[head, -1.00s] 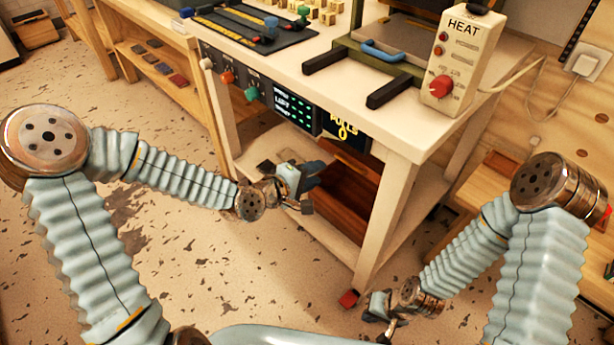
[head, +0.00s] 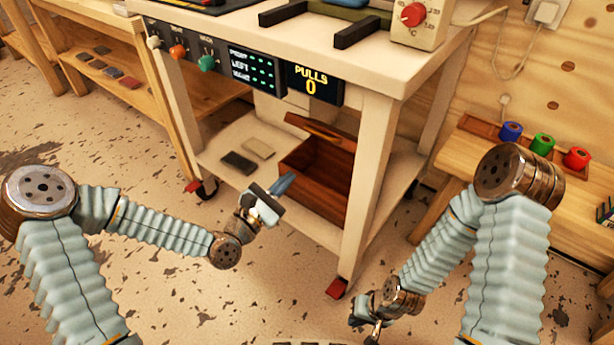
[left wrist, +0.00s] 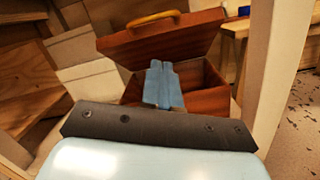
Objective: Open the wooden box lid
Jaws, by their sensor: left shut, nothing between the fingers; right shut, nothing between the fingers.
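The reddish-brown wooden box (head: 312,180) stands on the lower shelf of the white workbench. Its lid (head: 320,131) is raised and tilted, with the dark inside showing below it. In the left wrist view the lid (left wrist: 190,42) carries a yellow handle (left wrist: 153,19), and the box (left wrist: 208,88) is open beneath it. My left gripper (head: 284,184) is shut and empty, at the near left side of the box. Its blue fingers (left wrist: 163,86) overlap the lid's lower edge and the opening in the wrist view; I cannot tell whether they touch. My right gripper (head: 376,328) is shut and low, right of the bench leg.
The bench's front leg (head: 368,190) stands just right of the box. A dark block (head: 238,162) and a pale block (head: 259,149) lie on the shelf to its left. A display reading PULLS 0 (head: 313,84) hangs above. Colored rolls (head: 543,144) stand on a right-hand table.

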